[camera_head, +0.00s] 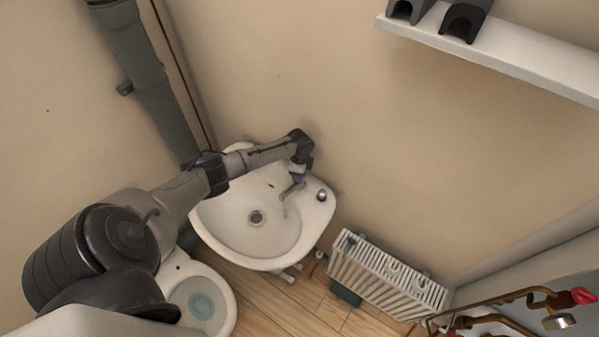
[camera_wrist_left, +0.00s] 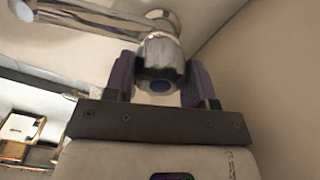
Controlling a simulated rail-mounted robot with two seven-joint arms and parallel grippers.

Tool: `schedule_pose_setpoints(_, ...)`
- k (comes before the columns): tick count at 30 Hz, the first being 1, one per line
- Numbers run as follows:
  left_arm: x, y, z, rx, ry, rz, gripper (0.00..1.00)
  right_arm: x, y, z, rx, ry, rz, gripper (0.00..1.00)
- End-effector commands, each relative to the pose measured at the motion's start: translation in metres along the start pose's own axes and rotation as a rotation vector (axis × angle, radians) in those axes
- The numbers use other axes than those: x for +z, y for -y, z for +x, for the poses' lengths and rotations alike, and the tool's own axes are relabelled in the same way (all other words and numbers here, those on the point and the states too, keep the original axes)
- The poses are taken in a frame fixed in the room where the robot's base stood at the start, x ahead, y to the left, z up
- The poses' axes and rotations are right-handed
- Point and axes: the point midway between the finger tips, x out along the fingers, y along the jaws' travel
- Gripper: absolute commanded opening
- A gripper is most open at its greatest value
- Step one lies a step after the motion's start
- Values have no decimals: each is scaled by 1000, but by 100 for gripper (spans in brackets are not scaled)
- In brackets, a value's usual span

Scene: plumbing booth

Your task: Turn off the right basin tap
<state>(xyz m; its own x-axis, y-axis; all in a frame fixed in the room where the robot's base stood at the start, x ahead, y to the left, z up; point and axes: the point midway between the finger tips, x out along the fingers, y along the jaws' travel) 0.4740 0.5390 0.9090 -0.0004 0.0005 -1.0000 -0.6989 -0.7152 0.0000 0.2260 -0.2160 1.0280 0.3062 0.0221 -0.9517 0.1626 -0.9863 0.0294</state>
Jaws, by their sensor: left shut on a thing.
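The white basin (camera_head: 225,215) is fixed at the wall, with a drain in its bowl. A chrome tap (camera_head: 287,191) stands at its back rim, its spout reaching over the bowl. My left gripper (camera_head: 299,176) comes down over this tap from above. In the left wrist view, the left gripper (camera_wrist_left: 160,82) has its two purple fingers on either side of the chrome tap handle (camera_wrist_left: 161,54), shut on it. The handle has a dark blue centre, and the spout extends to the left. My right gripper is not in view.
A small round chrome fitting (camera_head: 322,196) sits on the basin's right rim. A toilet (camera_head: 227,300) is below left, a white radiator (camera_head: 385,275) to the right. A grey pipe (camera_head: 137,65) runs behind my arm. Copper pipes with a red handle (camera_head: 583,296) are at lower right.

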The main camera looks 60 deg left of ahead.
Motion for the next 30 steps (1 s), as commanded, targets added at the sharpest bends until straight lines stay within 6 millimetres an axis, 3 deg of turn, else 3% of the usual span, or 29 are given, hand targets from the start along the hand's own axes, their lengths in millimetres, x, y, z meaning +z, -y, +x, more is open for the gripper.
schedule_pose_setpoints(15,0,0,0,-2,-2,413,27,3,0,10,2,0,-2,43)
schedule_pose_setpoints(30,-1,0,-1,-1,-3,565,27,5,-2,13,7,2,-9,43)
